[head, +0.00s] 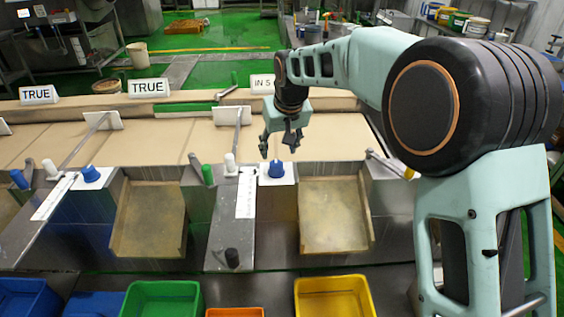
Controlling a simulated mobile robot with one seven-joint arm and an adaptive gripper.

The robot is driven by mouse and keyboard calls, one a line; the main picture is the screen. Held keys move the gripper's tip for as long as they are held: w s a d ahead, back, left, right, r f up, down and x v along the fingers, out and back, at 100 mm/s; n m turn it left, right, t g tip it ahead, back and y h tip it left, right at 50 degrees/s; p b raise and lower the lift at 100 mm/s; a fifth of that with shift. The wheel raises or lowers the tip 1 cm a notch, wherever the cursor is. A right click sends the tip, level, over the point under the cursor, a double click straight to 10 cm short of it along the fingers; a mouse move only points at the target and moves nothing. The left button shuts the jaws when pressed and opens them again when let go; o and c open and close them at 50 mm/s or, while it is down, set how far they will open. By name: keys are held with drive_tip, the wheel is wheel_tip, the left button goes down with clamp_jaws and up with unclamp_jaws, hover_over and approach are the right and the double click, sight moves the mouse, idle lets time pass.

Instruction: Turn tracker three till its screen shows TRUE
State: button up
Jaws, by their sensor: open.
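Two white screens, a left one (39,95) and a middle one (149,87), read TRUE. A third screen (262,83) starts with "IN 5", and my arm hides the rest of it. A blue knob (277,169) stands on a white plate at the right station, and a similar blue knob (91,174) stands at the left station. No label shows which tracker is number three. My gripper (279,150) points down, open and empty, just above the right blue knob. I cannot tell whether its fingertips touch the knob.
Green (208,174) and white (230,163) upright handles stand left of the right knob. A black knob (232,258) sits on the front panel. Green (162,299) and yellow (334,297) bins line the front. Beige belts lie behind the knobs.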

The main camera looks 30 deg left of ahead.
sight(276, 163)
drive_tip(key=p+x, duration=0.1)
drive_tip(key=x, duration=0.8)
drive_tip(key=shift+w, duration=0.1)
drive_tip(key=c, duration=1.2)
drive_tip(key=shift+o, duration=0.2)
